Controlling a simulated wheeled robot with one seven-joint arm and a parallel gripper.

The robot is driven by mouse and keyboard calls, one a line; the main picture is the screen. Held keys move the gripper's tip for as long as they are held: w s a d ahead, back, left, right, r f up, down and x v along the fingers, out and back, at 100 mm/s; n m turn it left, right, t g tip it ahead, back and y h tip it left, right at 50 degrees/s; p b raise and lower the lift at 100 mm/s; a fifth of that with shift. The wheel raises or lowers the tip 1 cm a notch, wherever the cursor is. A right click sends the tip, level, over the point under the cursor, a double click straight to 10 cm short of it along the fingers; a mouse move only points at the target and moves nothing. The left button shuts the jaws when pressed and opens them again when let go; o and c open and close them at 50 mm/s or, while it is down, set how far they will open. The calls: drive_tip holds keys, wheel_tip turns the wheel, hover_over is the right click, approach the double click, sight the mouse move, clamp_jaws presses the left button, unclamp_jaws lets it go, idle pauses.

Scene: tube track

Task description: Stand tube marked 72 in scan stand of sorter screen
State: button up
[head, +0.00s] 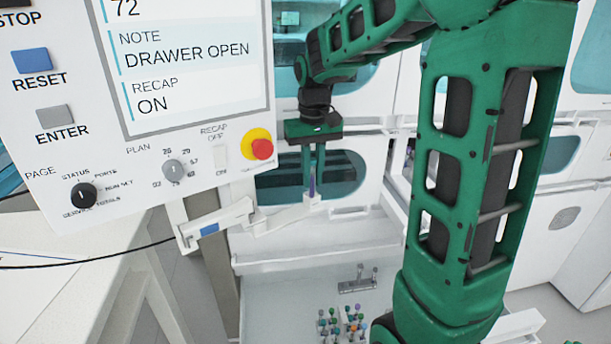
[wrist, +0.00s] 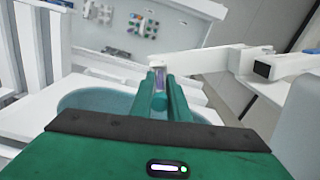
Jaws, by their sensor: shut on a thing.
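My gripper (head: 313,172) is shut on a tube with a purple part (head: 312,186), held upright between the green fingers. In the wrist view the fingers (wrist: 159,92) close around the tube (wrist: 159,78); its mark cannot be read. The tube's lower end is at the scan stand (head: 311,198), a small white holder at the end of a white bracket below the sorter screen (head: 190,55). I cannot tell whether the tube is seated in it. The screen reads 72, "DRAWER OPEN" and "RECAP ON".
The panel has a red stop knob (head: 262,149), a black page dial (head: 82,194) and several buttons. The white bracket (wrist: 205,60) runs to the right in the wrist view. Several coloured-cap tubes (head: 342,323) stand in the open drawer below, by a small grey rack (head: 358,284).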

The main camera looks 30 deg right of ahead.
drive_tip(key=shift+f, duration=0.55)
drive_tip(key=o, duration=0.9)
drive_tip(key=shift+s, duration=0.1)
wheel_tip(320, 180, up, 11)
drive_tip(key=shift+f, duration=0.1)
idle(0.9)
